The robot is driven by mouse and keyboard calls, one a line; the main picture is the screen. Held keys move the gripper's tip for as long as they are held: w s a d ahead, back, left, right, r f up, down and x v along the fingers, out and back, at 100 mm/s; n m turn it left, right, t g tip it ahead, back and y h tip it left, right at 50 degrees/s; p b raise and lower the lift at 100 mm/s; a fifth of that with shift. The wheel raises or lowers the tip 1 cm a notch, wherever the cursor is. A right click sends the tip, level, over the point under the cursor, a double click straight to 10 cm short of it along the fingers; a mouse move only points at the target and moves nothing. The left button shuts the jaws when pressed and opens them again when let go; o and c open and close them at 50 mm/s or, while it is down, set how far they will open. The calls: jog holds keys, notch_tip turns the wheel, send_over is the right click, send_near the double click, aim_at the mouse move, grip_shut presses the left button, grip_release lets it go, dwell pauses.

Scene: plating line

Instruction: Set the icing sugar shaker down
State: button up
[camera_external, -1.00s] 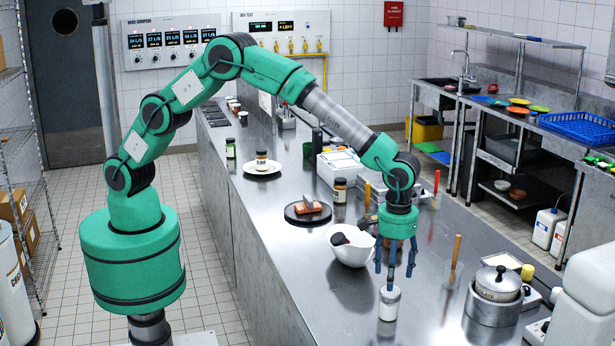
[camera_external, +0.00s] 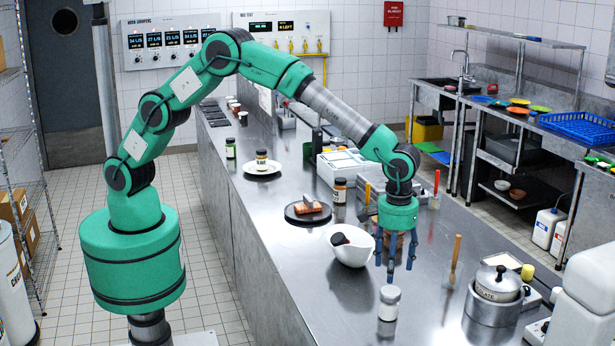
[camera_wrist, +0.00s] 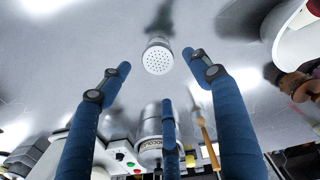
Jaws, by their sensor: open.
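The icing sugar shaker (camera_external: 389,303) is a small white jar with a pale lid. It stands upright on the steel counter (camera_external: 330,300). In the wrist view its round perforated top (camera_wrist: 157,57) shows just beyond the fingertips. My gripper (camera_external: 400,268) is above the shaker, with its blue fingers spread and nothing between them. In the wrist view the fingers of my gripper (camera_wrist: 165,75) are wide apart and clear of the shaker.
A white bowl (camera_external: 350,252) with a dark item in it stands left of the gripper. A lidded pot (camera_external: 495,300) and a wooden-handled tool (camera_external: 455,255) are to the right. A dark plate (camera_external: 293,214) with food lies farther back. The counter's front left is clear.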

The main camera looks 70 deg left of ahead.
jog(key=s+a+r+m+t+h, duration=0.1)
jog(key=s+a+r, duration=0.2)
jog(key=a+r, duration=1.15)
jog(key=s+a+r+m+t, duration=0.1)
jog(key=s+a+r, duration=0.2)
jog(key=a+r, duration=1.1)
jog(key=s+a+r+m+t, duration=0.2)
jog(key=s+a+t, duration=0.1)
jog(key=s+a, duration=1.8)
jog(key=s+a+f+m+y, duration=0.1)
jog(key=s+a+f, duration=0.1)
jog(key=s+a, duration=0.3)
jog(key=s, duration=0.2)
jog(key=shift+s+a+f+t, duration=0.3)
jog(key=shift+s+a+f, duration=0.05)
jog(key=shift+s+f, duration=0.05)
jog(key=shift+f, duration=0.1)
notch_tip(320, 180, down, 4)
jog(key=b, duration=0.4)
